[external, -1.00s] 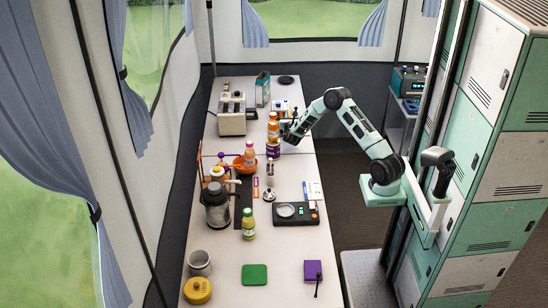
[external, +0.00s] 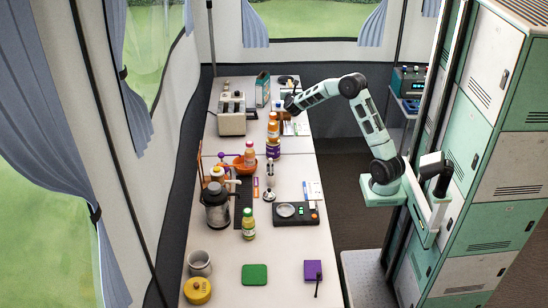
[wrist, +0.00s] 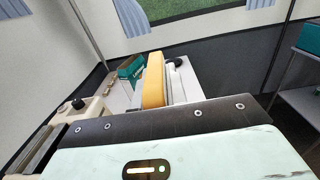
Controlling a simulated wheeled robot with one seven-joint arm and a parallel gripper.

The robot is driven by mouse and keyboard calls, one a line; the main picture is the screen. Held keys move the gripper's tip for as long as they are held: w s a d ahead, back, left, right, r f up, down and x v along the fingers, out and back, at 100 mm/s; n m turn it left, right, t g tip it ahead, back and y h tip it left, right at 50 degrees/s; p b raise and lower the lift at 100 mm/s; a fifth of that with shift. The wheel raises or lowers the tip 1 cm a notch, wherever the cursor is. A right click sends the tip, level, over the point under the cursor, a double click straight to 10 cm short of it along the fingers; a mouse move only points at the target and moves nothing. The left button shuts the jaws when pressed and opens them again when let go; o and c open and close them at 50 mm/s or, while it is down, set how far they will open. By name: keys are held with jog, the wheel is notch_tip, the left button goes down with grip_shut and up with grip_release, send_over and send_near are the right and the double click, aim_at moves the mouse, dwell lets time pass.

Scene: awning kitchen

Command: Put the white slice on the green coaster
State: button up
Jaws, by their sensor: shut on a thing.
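The green coaster (external: 255,274) lies flat and bare at the near end of the long white table in the external view. My gripper (external: 291,104) is far from it, raised over the far part of the table near the toaster. In the wrist view a slice (wrist: 153,82) with a tan-yellow edge and a pale side stands upright just beyond my gripper's dark front plate. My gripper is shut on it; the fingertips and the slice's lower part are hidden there. In the external view the slice cannot be made out.
A toaster (external: 232,118) stands left of my gripper. Orange-capped bottles (external: 272,130), an orange bowl (external: 245,165), a green bottle (external: 248,224) and a black scale (external: 296,213) stand between it and the coaster. A purple coaster (external: 313,270) lies right of the green one.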

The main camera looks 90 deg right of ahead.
notch_tip(320, 180, up, 9)
jog(key=shift+f, duration=0.2)
jog(key=w+a+n+t+b, duration=0.2)
jog(key=w+a+t, duration=0.2)
jog(key=w+a, duration=0.6)
jog(key=w+a+n+t+y+b, duration=0.1)
jog(key=w+a+n+t+y, duration=0.15)
jog(key=w+a, duration=0.6)
jog(key=w+a+n+t+y+b, duration=0.1)
jog(key=w+a+n+t+b, duration=0.2)
jog(key=a, duration=1.1)
jog(key=w+a+n+t+y, duration=0.25)
jog(key=w+a, duration=0.45)
jog(key=a, duration=0.4)
jog(key=n+t+y+b, duration=0.6)
jog(key=n+y+b, duration=0.15)
jog(key=y, duration=0.45)
send_over(261, 268)
jog(key=shift+n, duration=0.25)
notch_tip(261, 268, down, 28)
jog(key=shift+f, duration=0.1)
